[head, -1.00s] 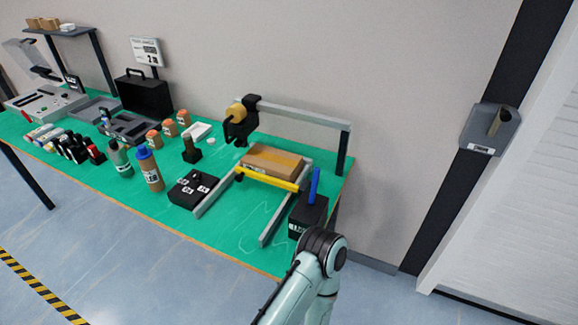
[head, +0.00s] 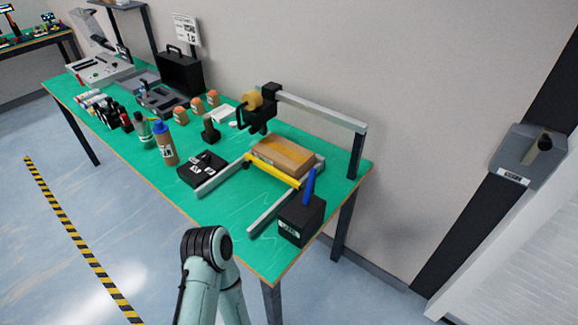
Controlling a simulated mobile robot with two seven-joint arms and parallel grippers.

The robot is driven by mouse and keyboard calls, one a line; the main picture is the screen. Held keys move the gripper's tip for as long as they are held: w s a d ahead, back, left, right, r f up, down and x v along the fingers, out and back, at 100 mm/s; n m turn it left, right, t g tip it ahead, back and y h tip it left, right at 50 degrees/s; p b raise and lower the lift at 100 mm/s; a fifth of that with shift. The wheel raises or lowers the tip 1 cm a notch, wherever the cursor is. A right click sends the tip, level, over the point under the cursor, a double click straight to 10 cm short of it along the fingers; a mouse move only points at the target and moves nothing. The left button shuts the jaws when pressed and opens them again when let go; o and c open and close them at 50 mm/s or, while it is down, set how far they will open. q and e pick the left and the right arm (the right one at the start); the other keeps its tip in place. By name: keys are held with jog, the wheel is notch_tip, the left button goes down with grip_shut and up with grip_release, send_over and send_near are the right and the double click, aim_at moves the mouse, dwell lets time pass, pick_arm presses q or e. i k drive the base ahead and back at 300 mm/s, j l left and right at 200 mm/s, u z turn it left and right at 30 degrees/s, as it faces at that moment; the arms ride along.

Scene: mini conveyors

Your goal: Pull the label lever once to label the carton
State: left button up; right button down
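The carton (head: 283,153) is a brown box lying at the back of a small frame with two grey rails, behind a yellow bar (head: 272,172). The lever (head: 309,187) is a blue handle standing nearly upright, leaning slightly, on a black box (head: 301,222) with a white label at the table's right front. A tape-like tan roll (head: 253,99) on a black head hangs from a grey overhead beam, left of and above the carton. One of my arms rises at the bottom, in front of the table, apart from the lever. Neither gripper shows.
The green table (head: 225,218) also holds a black box (head: 201,169), bottles (head: 166,143), orange-topped jars (head: 197,105) and a black case (head: 180,72). Clear green surface lies between and before the rails. A grey wall holder (head: 527,155) is at right. Floor in front is free.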

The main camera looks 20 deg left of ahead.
aim_at(312, 172)
jog(key=i+l+u, duration=0.25)
jog(key=u, duration=0.2)
jog(key=i+l+u, duration=0.2)
jog(key=u, duration=0.25)
jog(key=i+l+u, duration=0.1)
jog(key=l+u, duration=0.35)
